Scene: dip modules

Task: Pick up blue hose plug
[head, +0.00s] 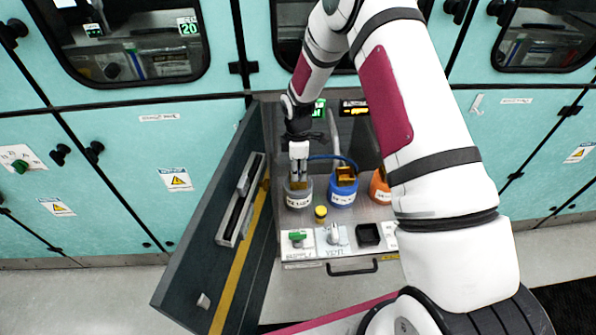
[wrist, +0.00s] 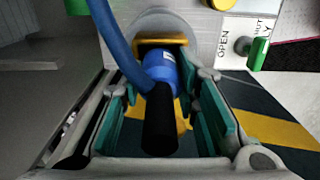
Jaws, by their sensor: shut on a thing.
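My gripper (head: 299,176) points down over the grey jar (head: 298,198), the left one in a row on the bench unit. In the wrist view, my gripper (wrist: 162,75) has its teal-padded fingers on both sides of the blue hose plug (wrist: 160,65), shut on it. The plug has a blue body and a black end. Its far end meets a yellow collar (wrist: 160,42) at a grey round body; whether it is seated there I cannot tell. The blue hose (wrist: 115,45) passes the left finger. In the head view, the plug is hidden by my gripper.
A blue jar (head: 342,194) and an orange jar (head: 380,190) stand to the right. A yellow knob (head: 320,212), green valve handle (head: 297,237) and black square recess (head: 368,234) are in front. An open dark door (head: 225,235) stands close on the left.

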